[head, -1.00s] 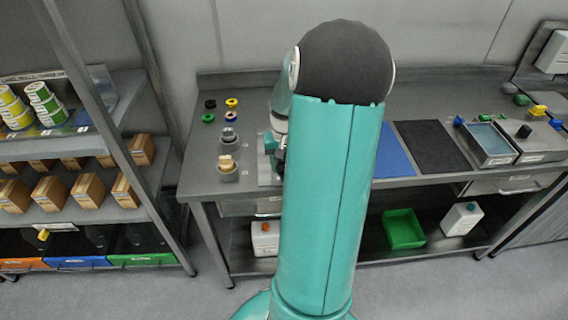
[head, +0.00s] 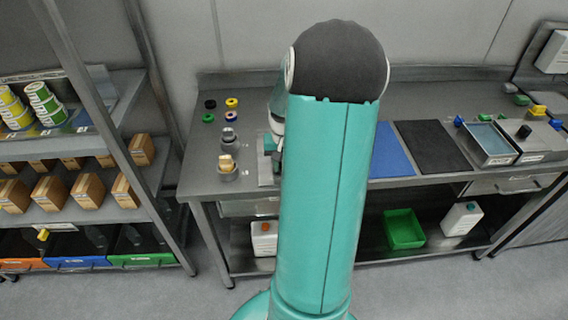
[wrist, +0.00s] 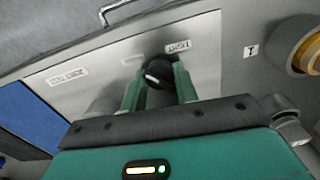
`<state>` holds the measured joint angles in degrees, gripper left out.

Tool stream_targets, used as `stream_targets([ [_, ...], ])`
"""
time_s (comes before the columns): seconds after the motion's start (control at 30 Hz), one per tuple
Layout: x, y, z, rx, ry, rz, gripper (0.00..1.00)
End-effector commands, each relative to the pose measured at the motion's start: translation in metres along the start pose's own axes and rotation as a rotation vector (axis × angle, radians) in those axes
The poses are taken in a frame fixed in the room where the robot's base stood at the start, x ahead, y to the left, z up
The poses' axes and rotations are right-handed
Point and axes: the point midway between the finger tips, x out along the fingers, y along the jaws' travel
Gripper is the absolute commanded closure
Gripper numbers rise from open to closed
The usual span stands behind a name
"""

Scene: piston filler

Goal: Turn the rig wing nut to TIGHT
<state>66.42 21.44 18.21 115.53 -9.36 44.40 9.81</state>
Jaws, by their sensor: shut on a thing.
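The rig wing nut (wrist: 158,73) is a dark knob with a pale line across it, on a light metal plate (wrist: 210,35) in the wrist view. My gripper (wrist: 160,75) has its two green fingers on either side of the knob and is shut on it. A TIGHT label (wrist: 178,47) sits just beyond the knob, near the right finger. Another label (wrist: 68,75) on the plate is hard to read. In the head view my arm hides the knob and most of the gripper; only a small teal part shows at the arm's left edge.
A socket with a brass-coloured part (head: 227,165) and a grey fitting (head: 229,139) stand to the left on the bench. A blue mat (head: 390,153), a black mat (head: 432,147) and a tray (head: 490,143) lie to the right.

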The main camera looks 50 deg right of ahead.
Motion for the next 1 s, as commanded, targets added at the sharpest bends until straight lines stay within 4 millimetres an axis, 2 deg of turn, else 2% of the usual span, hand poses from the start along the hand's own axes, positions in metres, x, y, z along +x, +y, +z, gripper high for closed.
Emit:
stream_targets([
  [0.6, -0.0012, -0.0006, -0.0001, 0.382, 0.001, 0.001, 0.93],
  [1.0, -0.0013, -0.0006, -0.0002, 0.464, 0.001, 0.0, 0.93],
])
